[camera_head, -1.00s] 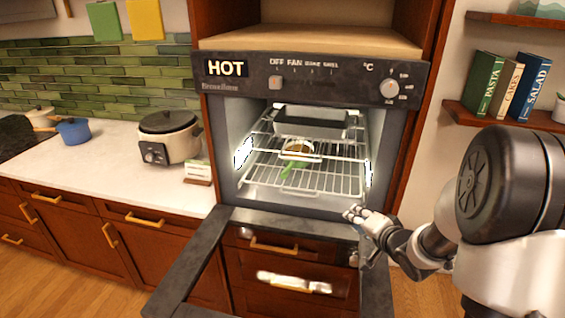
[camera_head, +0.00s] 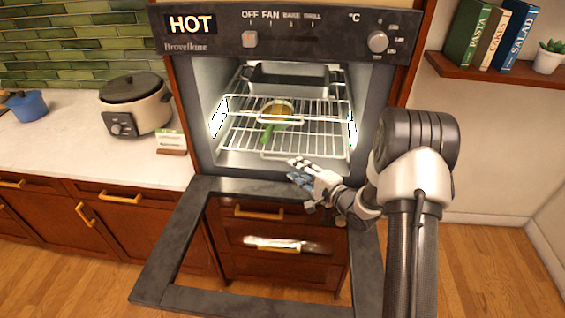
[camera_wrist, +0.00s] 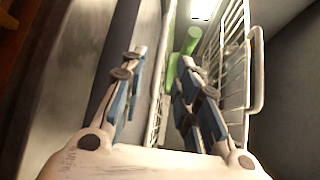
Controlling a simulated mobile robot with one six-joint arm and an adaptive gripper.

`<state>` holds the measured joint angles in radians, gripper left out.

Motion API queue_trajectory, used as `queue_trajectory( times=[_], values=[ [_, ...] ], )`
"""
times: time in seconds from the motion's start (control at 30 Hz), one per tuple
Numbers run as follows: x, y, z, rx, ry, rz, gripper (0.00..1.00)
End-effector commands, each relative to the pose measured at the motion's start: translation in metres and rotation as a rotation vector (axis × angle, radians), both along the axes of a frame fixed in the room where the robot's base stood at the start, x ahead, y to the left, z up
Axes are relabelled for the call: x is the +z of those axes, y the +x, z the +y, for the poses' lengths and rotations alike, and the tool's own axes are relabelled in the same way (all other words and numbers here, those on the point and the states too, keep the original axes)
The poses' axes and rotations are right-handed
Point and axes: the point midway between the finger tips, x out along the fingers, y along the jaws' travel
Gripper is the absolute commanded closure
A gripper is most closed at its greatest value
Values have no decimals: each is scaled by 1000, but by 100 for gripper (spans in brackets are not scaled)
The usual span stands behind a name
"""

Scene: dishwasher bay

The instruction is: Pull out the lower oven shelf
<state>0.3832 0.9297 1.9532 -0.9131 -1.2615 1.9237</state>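The lower oven shelf (camera_head: 318,146) is a wire rack inside the lit oven, below another wire rack. My gripper (camera_head: 297,171) is at the oven mouth, just in front of the lower shelf and above the open door. In the wrist view my gripper (camera_wrist: 160,85) has its two fingers apart. The lower shelf's wires (camera_wrist: 155,118) show edge-on in the gap between the fingers, and contact cannot be told. A pan (camera_head: 278,111) with a green handle (camera_head: 270,131) is inside; the handle (camera_wrist: 190,40) also shows in the wrist view, beside the upper rack.
The upper rack (camera_wrist: 232,50) has a protruding front bar near the right finger. A dark roasting tin (camera_head: 288,80) is high in the oven. The open oven door (camera_head: 165,245) lies below my gripper. A slow cooker (camera_head: 137,105) stands on the left counter.

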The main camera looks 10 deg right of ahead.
Motion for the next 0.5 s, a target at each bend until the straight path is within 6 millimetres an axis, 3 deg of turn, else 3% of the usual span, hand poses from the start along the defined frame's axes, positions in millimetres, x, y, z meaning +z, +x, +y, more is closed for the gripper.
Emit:
queue_trajectory(
  times=[0.2,0.5],
  values=[
    [-9,41,22,2,-2,-2,71],
    [-13,70,37,-1,-2,0,71]
  ],
)
